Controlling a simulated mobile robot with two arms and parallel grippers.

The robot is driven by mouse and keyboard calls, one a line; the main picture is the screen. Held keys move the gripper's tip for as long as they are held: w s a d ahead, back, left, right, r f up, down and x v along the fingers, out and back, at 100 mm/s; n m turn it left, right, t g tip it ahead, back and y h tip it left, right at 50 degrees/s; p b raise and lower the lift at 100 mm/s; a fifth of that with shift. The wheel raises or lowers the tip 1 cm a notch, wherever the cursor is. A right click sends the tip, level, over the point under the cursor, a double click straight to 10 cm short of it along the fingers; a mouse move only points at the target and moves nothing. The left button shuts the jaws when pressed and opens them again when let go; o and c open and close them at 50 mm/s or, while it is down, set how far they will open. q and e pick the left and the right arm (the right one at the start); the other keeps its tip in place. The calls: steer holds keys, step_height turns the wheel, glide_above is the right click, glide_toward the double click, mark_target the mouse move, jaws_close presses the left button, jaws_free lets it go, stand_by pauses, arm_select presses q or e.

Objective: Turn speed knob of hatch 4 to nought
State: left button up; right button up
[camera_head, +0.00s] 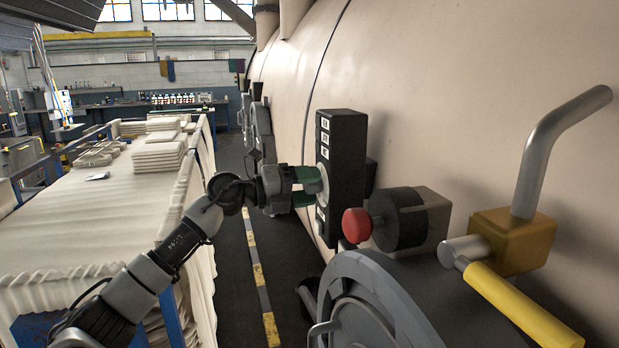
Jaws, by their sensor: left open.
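A black control box (345,160) with small white labels stands out from the big beige machine, right of the picture's middle. A pale grey round knob (323,184) shows in part on its left face. My left gripper (310,187), with green fingers, is open and reaches in from the left. Its fingertips are right at the knob, one above and one below. I cannot tell whether they touch it. The fingers hide part of the knob, so its setting cannot be read. My right gripper is not in view.
A red knob (357,225) on a black cylinder sits just below the box. A round grey hatch (375,305), a brass valve (510,240) and its yellow handle (520,308) are nearer. A table of folded cream cloth (70,235) stands left. The aisle floor (285,262) between is clear.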

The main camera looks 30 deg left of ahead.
arm_select(q)
steer(key=shift+w+d, duration=0.1)
steer(key=shift+w, duration=0.05)
steer(key=c, duration=0.9)
steer(key=shift+f, duration=0.1)
steer(key=shift+f+m+b, duration=0.1)
steer(key=shift+m+b, duration=0.7)
steer(key=shift+m, duration=0.1)
steer(key=m+b, duration=0.2)
steer(key=m, duration=0.1)
steer(key=m+b, duration=0.3)
steer(key=m, duration=0.2)
